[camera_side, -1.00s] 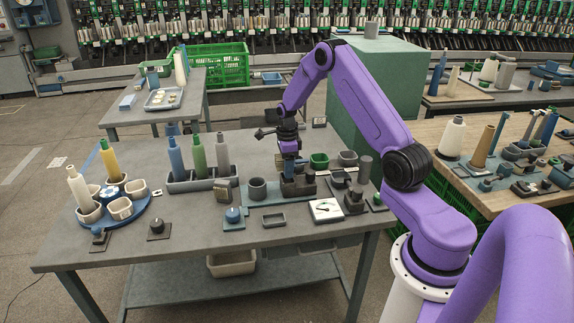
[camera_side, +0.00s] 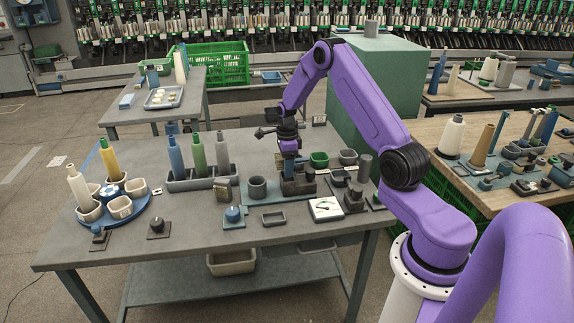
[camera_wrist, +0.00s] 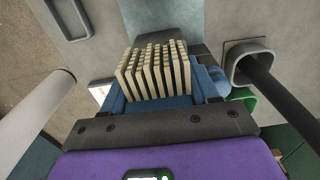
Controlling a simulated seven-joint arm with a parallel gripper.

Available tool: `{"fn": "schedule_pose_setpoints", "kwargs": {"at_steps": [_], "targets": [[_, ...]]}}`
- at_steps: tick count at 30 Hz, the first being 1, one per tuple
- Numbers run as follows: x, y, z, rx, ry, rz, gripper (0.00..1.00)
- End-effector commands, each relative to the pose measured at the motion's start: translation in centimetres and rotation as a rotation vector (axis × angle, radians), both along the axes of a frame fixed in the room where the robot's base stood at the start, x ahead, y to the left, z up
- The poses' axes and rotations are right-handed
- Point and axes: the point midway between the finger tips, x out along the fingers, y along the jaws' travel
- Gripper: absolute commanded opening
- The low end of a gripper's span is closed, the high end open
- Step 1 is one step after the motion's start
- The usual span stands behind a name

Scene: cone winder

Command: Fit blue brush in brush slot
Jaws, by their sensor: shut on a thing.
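The blue brush (camera_wrist: 158,92) is close below my wrist in the wrist view. Its blue body carries rows of cream bristles, which fill the middle of that view. My gripper (camera_side: 289,160) is shut on the brush, over the middle right of the grey table in the side view. It hangs just above or at a dark block (camera_side: 298,186) on a blue-grey base plate. The brush itself is small and mostly hidden there. I cannot tell which opening is the brush slot, or whether the brush touches the block.
A grey cup (camera_side: 257,187), a green bin (camera_side: 319,159) and a dark post fixture (camera_side: 355,196) stand close around my gripper. A rack of tall cones (camera_side: 198,180) is to the left. A white gauge (camera_side: 325,209) lies in front.

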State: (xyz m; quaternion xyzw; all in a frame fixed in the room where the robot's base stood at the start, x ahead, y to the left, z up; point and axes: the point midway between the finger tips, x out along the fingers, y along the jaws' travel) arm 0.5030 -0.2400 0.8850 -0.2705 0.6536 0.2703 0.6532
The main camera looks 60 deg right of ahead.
Motion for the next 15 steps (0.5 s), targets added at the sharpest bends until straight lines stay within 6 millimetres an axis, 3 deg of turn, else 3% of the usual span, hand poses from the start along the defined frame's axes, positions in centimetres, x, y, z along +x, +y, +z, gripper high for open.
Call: {"fn": "schedule_pose_setpoints", "kwargs": {"at_steps": [15], "targets": [[0.01,-0.02,-0.74,0.000,0.000,0.000,0.29]]}}
